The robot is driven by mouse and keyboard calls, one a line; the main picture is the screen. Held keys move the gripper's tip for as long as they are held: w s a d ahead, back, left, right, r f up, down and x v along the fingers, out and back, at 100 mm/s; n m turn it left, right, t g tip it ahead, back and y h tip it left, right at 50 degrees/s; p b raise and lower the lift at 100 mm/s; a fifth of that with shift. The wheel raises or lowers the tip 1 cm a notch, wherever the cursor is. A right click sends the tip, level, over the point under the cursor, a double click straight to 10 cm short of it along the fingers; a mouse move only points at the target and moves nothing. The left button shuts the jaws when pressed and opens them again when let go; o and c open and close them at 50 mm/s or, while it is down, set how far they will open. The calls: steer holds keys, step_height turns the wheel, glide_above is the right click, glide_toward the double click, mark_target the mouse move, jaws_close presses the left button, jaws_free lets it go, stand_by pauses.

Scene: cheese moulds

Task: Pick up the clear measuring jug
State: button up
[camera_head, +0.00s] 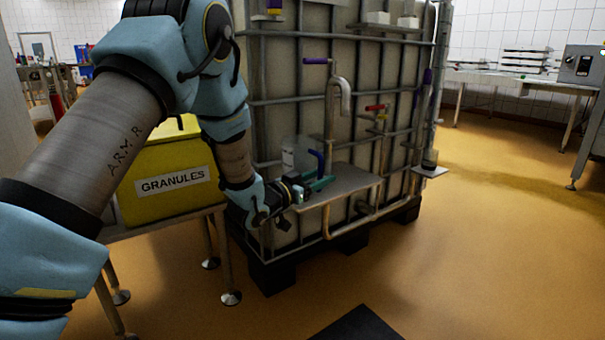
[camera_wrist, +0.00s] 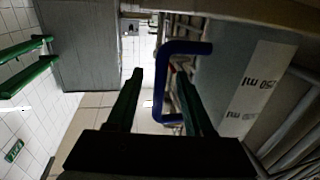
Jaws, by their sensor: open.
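The clear measuring jug (camera_head: 300,150) stands on a small grey metal shelf (camera_head: 352,187) on the front of a caged tank. It has a white label and a blue handle (camera_head: 319,162). My gripper (camera_head: 320,184) is at the jug's handle side, low over the shelf's left part. In the wrist view the picture is turned sideways, and the jug (camera_wrist: 215,75) shows its label with "ml" markings. There my gripper (camera_wrist: 160,75) is open, and the upright bar of the blue handle (camera_wrist: 158,85) appears between its two fingers. Contact cannot be told.
A yellow bin (camera_head: 165,180) labelled GRANULES sits on a metal stand left of the tank (camera_head: 290,75), close to my arm. Pipes with a purple lever (camera_head: 316,61) and red lever (camera_head: 376,107) rise behind the shelf. Open floor (camera_head: 480,260) lies to the right.

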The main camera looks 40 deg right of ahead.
steer(key=shift+d, duration=0.2)
jaws_close()
stand_by(0.3)
stand_by(1.0)
